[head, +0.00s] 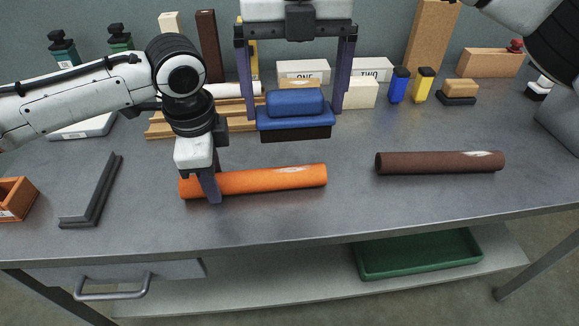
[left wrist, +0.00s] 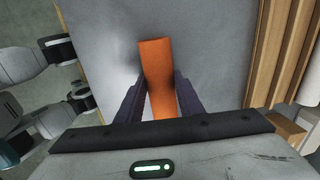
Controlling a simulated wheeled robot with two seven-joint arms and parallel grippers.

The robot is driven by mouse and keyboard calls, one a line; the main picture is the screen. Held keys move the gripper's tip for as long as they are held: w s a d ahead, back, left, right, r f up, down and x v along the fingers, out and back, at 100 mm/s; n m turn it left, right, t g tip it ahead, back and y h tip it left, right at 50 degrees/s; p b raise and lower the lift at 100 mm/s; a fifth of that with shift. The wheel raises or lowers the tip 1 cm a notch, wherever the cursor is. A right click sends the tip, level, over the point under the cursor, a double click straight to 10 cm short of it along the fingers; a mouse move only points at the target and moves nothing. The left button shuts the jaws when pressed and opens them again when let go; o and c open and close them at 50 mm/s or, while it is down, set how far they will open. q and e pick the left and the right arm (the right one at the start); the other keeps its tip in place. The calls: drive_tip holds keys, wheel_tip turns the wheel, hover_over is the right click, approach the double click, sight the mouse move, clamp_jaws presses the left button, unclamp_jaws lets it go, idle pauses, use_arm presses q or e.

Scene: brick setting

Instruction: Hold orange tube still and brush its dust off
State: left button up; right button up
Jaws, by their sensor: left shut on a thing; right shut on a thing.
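The orange tube (head: 265,180) lies on the grey table near its front edge, with a pale dusty patch along its top toward the right end. My left gripper (head: 212,190) is shut on the tube near its left end; the left wrist view shows the orange tube (left wrist: 155,75) between the two fingers (left wrist: 155,95). My right gripper (head: 294,110) is shut on a blue brush (head: 294,103) with dark bristles. The brush is behind the orange tube and apart from it, its bristles facing down.
A brown tube (head: 440,162) with a pale patch lies to the right. A wooden rack (head: 165,125) with a white tube stands behind my left gripper. A dark angle piece (head: 92,195) and an orange bin (head: 15,198) are at left. Blocks and bottles line the back.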

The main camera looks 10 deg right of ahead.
sight(268, 93)
drive_tip(key=a+m, duration=0.1)
drive_tip(key=m, duration=0.1)
drive_tip(key=a+m, duration=0.1)
drive_tip(key=m, duration=0.1)
drive_tip(key=shift+w+f, duration=0.1)
drive_tip(key=shift+f, duration=0.1)
drive_tip(key=m, duration=0.1)
drive_tip(key=a+m, duration=0.1)
drive_tip(key=m, duration=0.1)
drive_tip(key=a+m, duration=0.1)
drive_tip(key=m, duration=0.1)
drive_tip(key=shift+f, duration=0.3)
drive_tip(key=shift+d+f, duration=0.2)
drive_tip(key=shift+f, duration=3.75)
drive_tip(key=shift+d, duration=3.8)
drive_tip(key=shift+a, duration=3.85)
drive_tip(key=shift+a+r, duration=0.15)
drive_tip(key=shift+r, duration=3.9)
